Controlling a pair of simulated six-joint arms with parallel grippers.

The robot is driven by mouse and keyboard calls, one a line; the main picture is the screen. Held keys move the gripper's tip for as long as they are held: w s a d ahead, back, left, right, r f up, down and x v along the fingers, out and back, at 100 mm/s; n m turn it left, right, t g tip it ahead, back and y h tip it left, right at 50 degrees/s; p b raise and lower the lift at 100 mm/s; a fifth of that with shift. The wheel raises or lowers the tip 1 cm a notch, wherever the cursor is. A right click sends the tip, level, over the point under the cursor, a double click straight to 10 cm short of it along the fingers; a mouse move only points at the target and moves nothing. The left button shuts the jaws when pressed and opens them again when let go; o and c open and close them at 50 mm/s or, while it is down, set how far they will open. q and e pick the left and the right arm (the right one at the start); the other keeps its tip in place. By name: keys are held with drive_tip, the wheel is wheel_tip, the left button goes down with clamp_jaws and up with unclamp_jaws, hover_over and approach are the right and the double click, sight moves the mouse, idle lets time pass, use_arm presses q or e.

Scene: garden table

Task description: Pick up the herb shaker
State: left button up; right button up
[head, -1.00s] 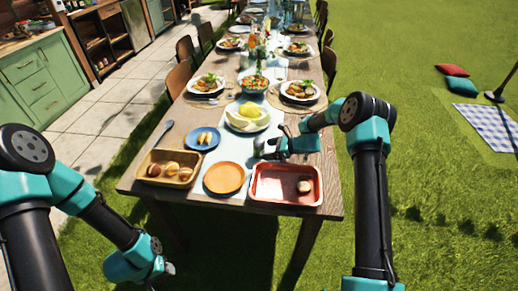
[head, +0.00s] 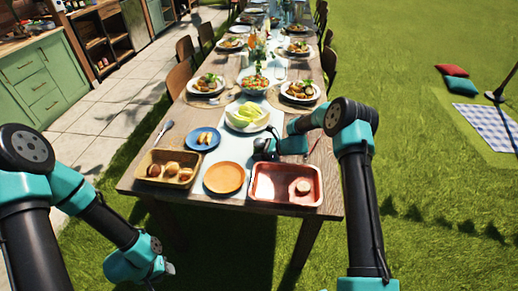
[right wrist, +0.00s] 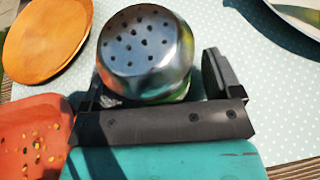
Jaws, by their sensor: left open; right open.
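The herb shaker (right wrist: 145,50), with a shiny metal top pierced by several dark holes, stands between the fingers of my right gripper (right wrist: 158,85) in the right wrist view. The left finger is close beside it, and a gap shows towards the right finger. The jaws are open. In the head view my right gripper (head: 262,149) is low over the table behind the red tray, and I cannot make out the shaker there. My left gripper (head: 169,268) is open and empty, off the table's near left corner.
An orange plate (head: 224,178) lies left of my right gripper, and a red tray (head: 270,197) with a bun is in front. A plate of pale green food (head: 247,117) is behind. A wooden tray (head: 150,180) with rolls and a blue plate (head: 193,143) stand left.

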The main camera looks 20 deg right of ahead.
sight(259, 140)
drive_tip(key=shift+c, duration=0.2)
drive_tip(key=c, duration=1)
drive_tip(key=shift+r, duration=0.15)
wheel_tip(259, 140, up, 10)
drive_tip(key=shift+f, duration=0.1)
idle(0.6)
